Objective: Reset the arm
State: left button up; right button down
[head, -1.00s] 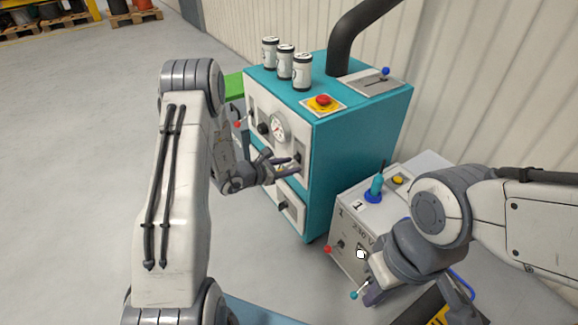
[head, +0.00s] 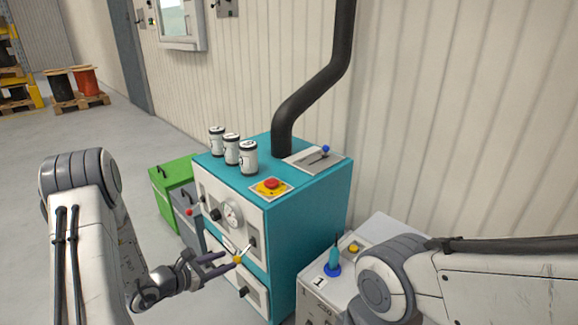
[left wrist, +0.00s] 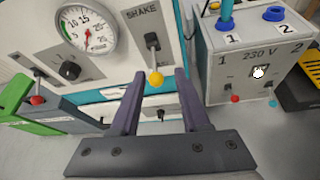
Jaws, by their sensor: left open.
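My left gripper (head: 234,260) is open, in front of the teal machine (head: 318,215). In the left wrist view its two purple-grey fingers (left wrist: 160,76) point at the front panel, with nothing held between them. A lever with a yellow knob (left wrist: 155,78), under the word SHAKE, shows between the fingertips; I cannot tell if they touch it. The knob also shows at the fingertips in the head view (head: 237,260). My right arm comes in from the right over a grey box (head: 318,288); its gripper is out of view.
The machine carries several white canisters (head: 232,149), a red button (head: 271,184), a blue-knobbed lever (head: 325,150) and a gauge (left wrist: 87,28). A green bin (head: 170,180) stands left of it. The 230 V box (left wrist: 258,62) stands right. Open floor (head: 80,135) lies left.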

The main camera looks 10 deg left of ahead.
pick_arm(q)
jog(key=s+d+r+m+g+h, duration=0.1)
jog(key=s+d+r+m+g, duration=0.3)
jog(key=d, duration=0.4)
jog(key=s+d+r+m+g+h, duration=0.2)
jog(key=s+d+m+g, duration=0.15)
jog(key=d+m, duration=0.3)
jog(key=s+d+r+m+g+h, duration=0.1)
jog(key=s+d+r+m+g, duration=0.35)
jog(key=d, duration=0.35)
jog(key=s+d+r+m+g+y, duration=0.1)
jog(key=s+m+g+y, duration=0.1)
jog(key=s+m+y, duration=0.4)
jog(key=s+d+r+m+g+y, duration=0.1)
jog(key=s+m, duration=0.6)
jog(key=s, duration=0.3)
jog(key=s+a+r+m+t+y+p, duration=0.1)
jog(key=r+m+p, duration=0.2)
jog(key=r+p, duration=1.4)
jog(key=a+r+m+t+y+p, duration=0.2)
jog(key=r+m+p, duration=0.1)
jog(key=r+p, duration=1.4)
notch_tip(320, 180, up, 2)
jog(key=shift+s+a+r+m+p, duration=0.2)
jog(key=shift+s+m+p, duration=0.1)
jog(key=shift+s+m, duration=0.1)
